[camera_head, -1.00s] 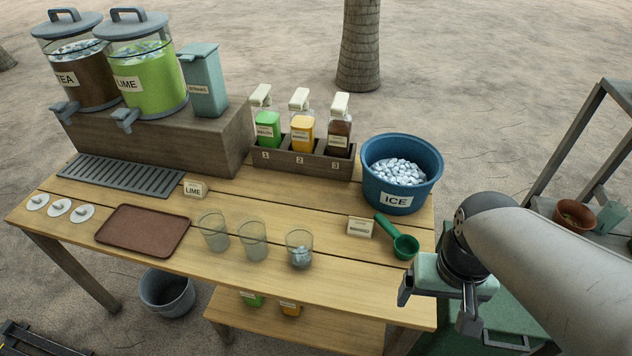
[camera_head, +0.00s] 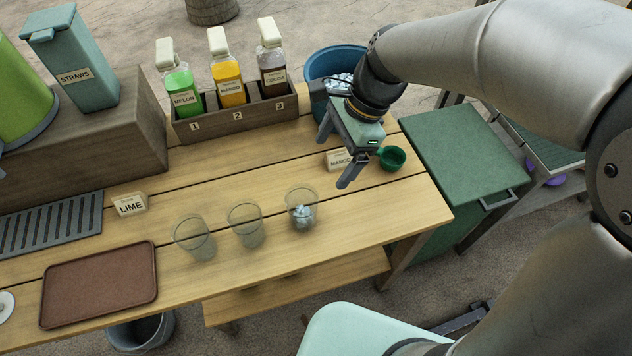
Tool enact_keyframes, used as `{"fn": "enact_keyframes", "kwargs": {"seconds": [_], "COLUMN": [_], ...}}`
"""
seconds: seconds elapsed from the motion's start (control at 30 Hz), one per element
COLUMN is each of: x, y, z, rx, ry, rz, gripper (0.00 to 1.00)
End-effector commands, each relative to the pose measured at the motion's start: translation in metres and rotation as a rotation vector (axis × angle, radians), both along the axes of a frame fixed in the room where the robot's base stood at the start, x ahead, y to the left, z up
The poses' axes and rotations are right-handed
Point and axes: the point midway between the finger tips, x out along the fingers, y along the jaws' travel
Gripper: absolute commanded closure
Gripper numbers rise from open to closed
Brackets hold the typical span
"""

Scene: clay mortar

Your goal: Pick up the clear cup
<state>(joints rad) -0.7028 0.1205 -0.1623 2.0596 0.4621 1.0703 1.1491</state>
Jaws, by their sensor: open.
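Three clear cups stand upright in a slanting row on the wooden table (camera_head: 350,225). The left cup (camera_head: 194,240) and the middle cup (camera_head: 245,226) look empty. The right cup (camera_head: 302,209) holds some ice. My gripper (camera_head: 333,164) is open with nothing between its fingers. It is above the table, up and to the right of the cup with ice and apart from it. My gripper partly hides the blue ice bucket (camera_head: 322,85) and is close to the mango card (camera_head: 337,160).
A green scoop (camera_head: 392,158) lies just right of my gripper. Behind are a rack (camera_head: 240,122) of syrup bottles and a straw box (camera_head: 72,60). A lime card (camera_head: 130,204), brown tray (camera_head: 100,284) and drip grate (camera_head: 50,229) are left. A green chest (camera_head: 455,155) stands right.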

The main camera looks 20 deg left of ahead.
Motion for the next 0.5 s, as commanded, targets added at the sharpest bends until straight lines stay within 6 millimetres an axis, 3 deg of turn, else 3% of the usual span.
{"fn": "enact_keyframes", "kwargs": {"seconds": [0.17, 0.5], "x": [-0.005, -0.024], "y": [0.012, 0.033], "z": [-0.016, -0.084], "rx": [-0.004, -0.006], "ry": [0.019, 0.017], "rz": [-0.019, -0.017], "gripper": [0.12, 0.12]}}
